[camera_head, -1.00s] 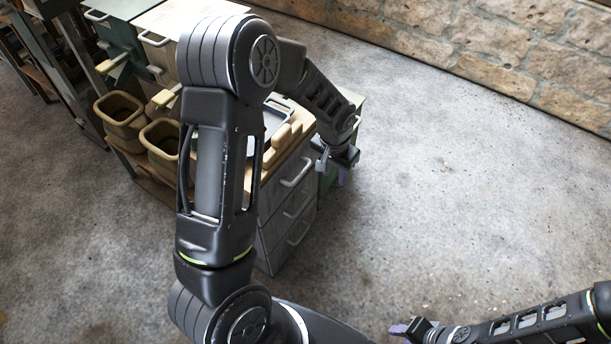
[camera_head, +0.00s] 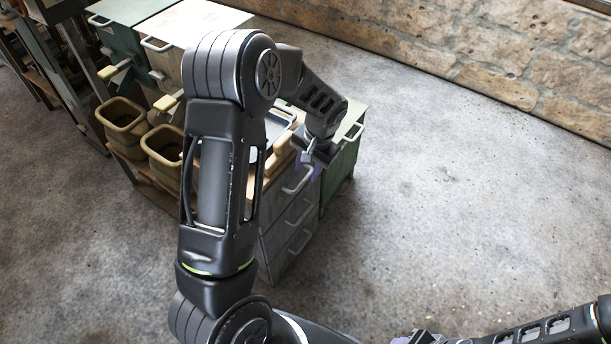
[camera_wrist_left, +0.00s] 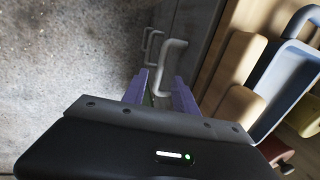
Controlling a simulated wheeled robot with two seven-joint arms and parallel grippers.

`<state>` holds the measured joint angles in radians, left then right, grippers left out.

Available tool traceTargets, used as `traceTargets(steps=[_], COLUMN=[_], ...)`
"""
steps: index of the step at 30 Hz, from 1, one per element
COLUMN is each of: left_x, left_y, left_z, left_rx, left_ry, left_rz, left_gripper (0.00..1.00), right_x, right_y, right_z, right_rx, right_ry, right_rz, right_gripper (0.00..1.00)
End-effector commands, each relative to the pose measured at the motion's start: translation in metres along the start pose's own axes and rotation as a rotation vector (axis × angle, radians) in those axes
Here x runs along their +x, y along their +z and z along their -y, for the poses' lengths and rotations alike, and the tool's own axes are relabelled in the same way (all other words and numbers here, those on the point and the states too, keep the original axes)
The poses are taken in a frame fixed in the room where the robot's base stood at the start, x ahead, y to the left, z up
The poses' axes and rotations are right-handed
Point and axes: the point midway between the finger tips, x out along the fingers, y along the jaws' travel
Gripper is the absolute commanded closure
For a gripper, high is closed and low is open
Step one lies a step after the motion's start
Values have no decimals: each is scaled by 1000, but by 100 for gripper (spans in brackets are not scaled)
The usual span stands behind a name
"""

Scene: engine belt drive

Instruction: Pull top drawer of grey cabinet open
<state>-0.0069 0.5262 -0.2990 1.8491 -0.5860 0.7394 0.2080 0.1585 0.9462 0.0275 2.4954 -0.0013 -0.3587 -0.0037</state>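The grey cabinet (camera_head: 275,262) stands in the middle of the head view, partly hidden behind my left arm. Its drawers look shut. The top drawer's handle (camera_head: 299,181) is a pale bar at the upper front. My left gripper (camera_head: 307,166) is at the top drawer, close to that handle. In the left wrist view its two purple fingers (camera_wrist_left: 160,92) are apart, and the near end of the handle (camera_wrist_left: 171,65) shows between them. I cannot tell whether they touch it. My right gripper (camera_head: 415,339) is cut off at the bottom edge, away from the cabinet.
A green cabinet (camera_head: 343,166) stands just beyond the grey one. Tan bins (camera_head: 122,118) sit on a wooden shelf at the left. A blue-grey tray (camera_wrist_left: 282,88) and wooden blocks (camera_wrist_left: 241,62) lie on the cabinet top. The floor (camera_head: 450,200) to the right is clear.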

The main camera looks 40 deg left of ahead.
Motion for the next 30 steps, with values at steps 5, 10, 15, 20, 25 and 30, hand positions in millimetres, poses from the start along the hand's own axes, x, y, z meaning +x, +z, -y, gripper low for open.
traceTargets(steps=[5, 10, 15, 20, 25, 30], left_x=[28, 37, 37, 37, 37, 37], left_y=[0, 0, 0, 0, 0, 0], left_z=[0, 0, 0, 0, 0, 0], left_rx=[0, -1, -1, -1, -1, -1], left_ry=[0, 0, 0, 0, 0, 1], left_rz=[2, 0, -1, -1, -1, -1], left_gripper=[66, 66, 66, 73, 87, 100], right_x=[4, 4, 4, 4, 4, 4], right_y=[0, 0, 0, 0, 0, 0], right_z=[-1, -2, -2, -2, -2, -2], right_rx=[0, 0, 0, 0, 0, 0], right_ry=[0, 0, 0, 0, 0, 0], right_rz=[0, 0, 0, 0, 0, 0], right_gripper=[64, 64, 64, 64, 64, 64])
